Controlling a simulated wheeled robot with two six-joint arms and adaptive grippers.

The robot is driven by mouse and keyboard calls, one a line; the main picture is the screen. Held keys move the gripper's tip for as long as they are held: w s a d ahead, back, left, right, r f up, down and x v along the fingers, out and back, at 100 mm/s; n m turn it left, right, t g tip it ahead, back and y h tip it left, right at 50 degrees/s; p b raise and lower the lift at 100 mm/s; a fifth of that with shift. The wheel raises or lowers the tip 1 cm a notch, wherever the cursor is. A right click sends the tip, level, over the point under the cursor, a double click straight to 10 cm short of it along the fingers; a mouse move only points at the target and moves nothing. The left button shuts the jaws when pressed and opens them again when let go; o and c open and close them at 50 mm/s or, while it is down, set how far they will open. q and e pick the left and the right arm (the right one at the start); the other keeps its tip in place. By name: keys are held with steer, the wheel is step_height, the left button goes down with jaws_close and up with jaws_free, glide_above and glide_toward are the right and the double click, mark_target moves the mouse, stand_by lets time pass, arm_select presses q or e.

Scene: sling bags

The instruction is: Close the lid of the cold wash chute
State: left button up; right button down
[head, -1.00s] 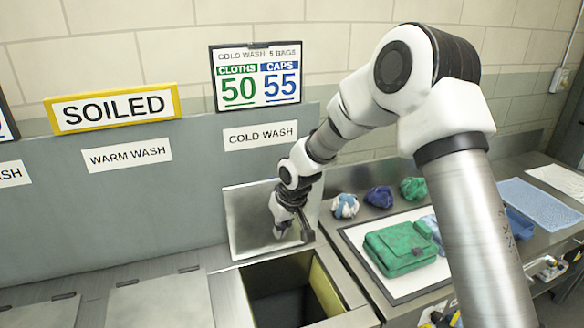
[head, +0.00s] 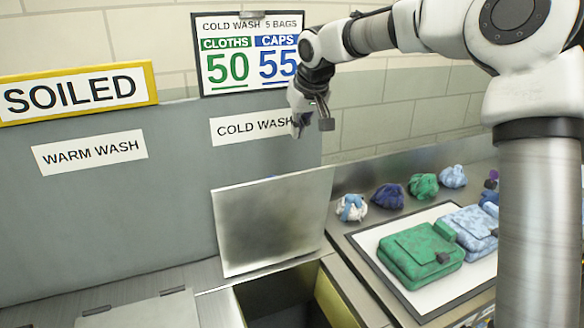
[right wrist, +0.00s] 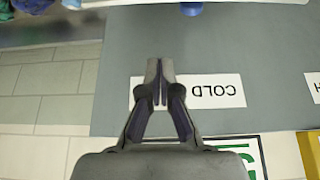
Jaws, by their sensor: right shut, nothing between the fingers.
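The cold wash chute lid (head: 272,222) is a square metal plate. It stands raised, leaning near upright at the back of the chute, below the COLD WASH label (head: 252,126). The chute opening (head: 280,305) in front of it is uncovered and dark inside. My right gripper (head: 312,124) is above the lid's upper right corner, apart from it, near the right end of the label. In the right wrist view its fingers (right wrist: 159,78) are together and empty, partly covering the upside-down label (right wrist: 215,91). My left gripper is not in view.
A white tray (head: 375,240) with a green bag (head: 420,255) and a blue bag (head: 468,232) lies to the right. Several cloth bundles (head: 425,187) sit behind it. A closed metal lid (head: 140,313) is at the lower left. The SOILED sign (head: 75,92) stands on the back panel.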

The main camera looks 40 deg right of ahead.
steer(key=p, duration=0.3)
glide_above(296, 183)
steer(key=w+d, duration=0.2)
steer(key=w, duration=0.2)
step_height(296, 183, down, 8)
steer(key=s+f, duration=0.1)
steer(key=s+a, duration=0.1)
steer(key=s, duration=0.1)
steer(key=shift+f+p, duration=0.35)
steer(key=shift+p, duration=0.05)
steer(key=shift+s+a, duration=0.15)
steer(key=shift+s, duration=0.1)
steer(key=shift+w, duration=0.1)
